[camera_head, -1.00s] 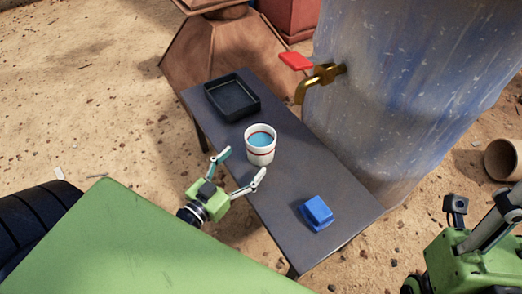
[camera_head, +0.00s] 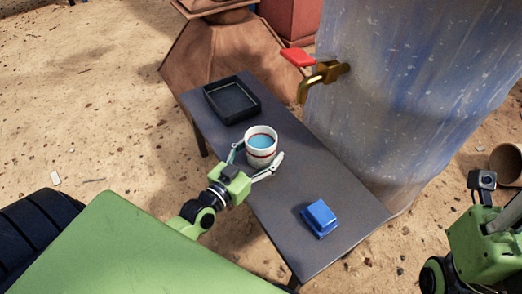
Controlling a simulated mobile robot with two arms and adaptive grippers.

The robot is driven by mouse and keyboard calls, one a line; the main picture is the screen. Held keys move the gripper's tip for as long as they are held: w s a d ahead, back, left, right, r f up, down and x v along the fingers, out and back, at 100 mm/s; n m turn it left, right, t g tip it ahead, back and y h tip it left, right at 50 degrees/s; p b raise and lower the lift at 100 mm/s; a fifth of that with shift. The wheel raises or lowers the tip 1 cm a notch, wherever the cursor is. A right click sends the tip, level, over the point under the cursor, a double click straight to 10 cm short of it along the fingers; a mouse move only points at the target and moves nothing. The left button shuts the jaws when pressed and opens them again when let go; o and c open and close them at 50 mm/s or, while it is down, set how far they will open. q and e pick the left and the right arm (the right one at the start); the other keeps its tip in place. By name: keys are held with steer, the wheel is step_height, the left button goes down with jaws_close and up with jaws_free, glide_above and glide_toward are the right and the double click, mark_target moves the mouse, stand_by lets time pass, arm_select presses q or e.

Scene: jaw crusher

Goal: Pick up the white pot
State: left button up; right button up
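The white pot (camera_head: 261,155) stands upright on the dark table (camera_head: 300,165). It has dark red bands and something blue inside that looks like water. My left gripper (camera_head: 259,151) reaches it from the front left. Its two fingers are spread, one on each side of the pot's lower part. A small gap seems to show at the left finger; I cannot tell whether the right finger touches. Parts of my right arm show at the right edge, but its gripper fingers do not.
A black tray (camera_head: 231,100) lies behind the pot, and a blue block (camera_head: 319,218) lies nearer the table's front end. A large blue-grey barrel (camera_head: 400,100) with a brass tap (camera_head: 321,80) and red handle (camera_head: 297,57) stands close along the table's right side.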

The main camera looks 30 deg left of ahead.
arm_select(q)
steer(key=c, duration=1.1)
steer(key=shift+o, duration=0.2)
steer(key=shift+r, duration=0.15)
